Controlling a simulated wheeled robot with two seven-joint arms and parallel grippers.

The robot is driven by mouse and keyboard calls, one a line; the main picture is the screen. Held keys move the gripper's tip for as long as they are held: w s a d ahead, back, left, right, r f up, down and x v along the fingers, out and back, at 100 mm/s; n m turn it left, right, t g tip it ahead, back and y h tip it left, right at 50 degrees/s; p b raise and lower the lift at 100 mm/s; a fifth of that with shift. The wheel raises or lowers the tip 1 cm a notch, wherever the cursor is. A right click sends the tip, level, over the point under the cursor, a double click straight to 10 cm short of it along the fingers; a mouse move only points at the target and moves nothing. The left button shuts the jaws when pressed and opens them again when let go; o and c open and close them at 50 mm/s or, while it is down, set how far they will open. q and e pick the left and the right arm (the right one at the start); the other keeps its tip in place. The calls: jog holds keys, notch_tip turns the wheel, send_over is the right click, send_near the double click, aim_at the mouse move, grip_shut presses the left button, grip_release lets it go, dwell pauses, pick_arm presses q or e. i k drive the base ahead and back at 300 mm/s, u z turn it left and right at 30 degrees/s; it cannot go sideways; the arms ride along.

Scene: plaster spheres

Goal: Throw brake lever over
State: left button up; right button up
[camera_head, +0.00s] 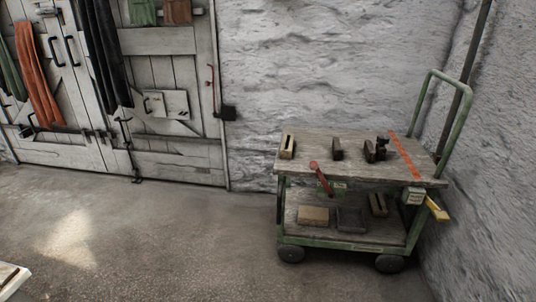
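A green-framed cart (345,245) with a grey wooden top stands against the wall at the right. A red lever (319,178) with a rounded upper end sits at the cart's front, slanting down to the right by a small green plate (338,186). A yellow handle (437,209) sticks out at the cart's right end, beside a pale labelled box (414,196). I cannot tell for sure which of the two is the brake lever. Neither of my grippers is in view.
Several small blocks stand on the cart top, with a red strip (405,155) across its right part. The lower shelf holds a tan block (313,215) and a dark tray (351,220). The floor before the cart is clear. Grey wooden doors (160,150) are at the left.

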aim_at(313, 164)
jog(key=z, duration=0.1)
jog(key=i, duration=1)
jog(key=z, duration=0.5)
